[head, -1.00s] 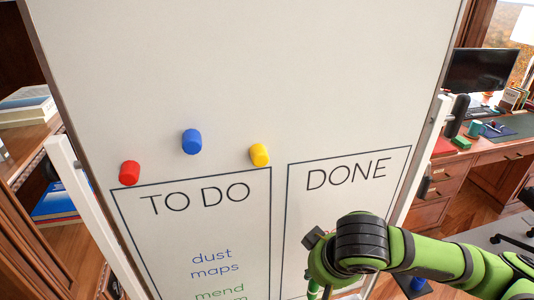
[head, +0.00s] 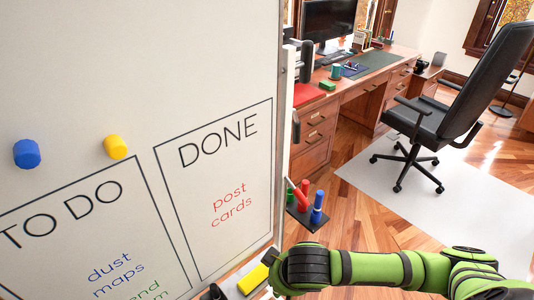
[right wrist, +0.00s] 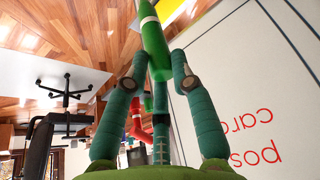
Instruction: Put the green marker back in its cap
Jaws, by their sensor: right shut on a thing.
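The green marker (right wrist: 154,45) is in my right gripper (right wrist: 156,72), whose two fingers are shut on it in the right wrist view. It has a green body with a white band near the top edge of that view. In the head view my right arm comes in from the lower right and hides the marker. A dark holder (head: 306,222) beside the whiteboard's right edge carries a tilted red marker (head: 300,194) and an upright blue one (head: 317,207). A small green piece (head: 290,196) shows there, possibly the green cap. My left gripper is out of view.
The whiteboard (head: 140,60) fills the left, with blue (head: 27,153) and yellow (head: 116,147) magnets. A yellow block (head: 253,278) lies by its bottom edge, close to my right arm. A desk (head: 345,110) and black chair (head: 455,100) stand behind. Open floor lies right of the holder.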

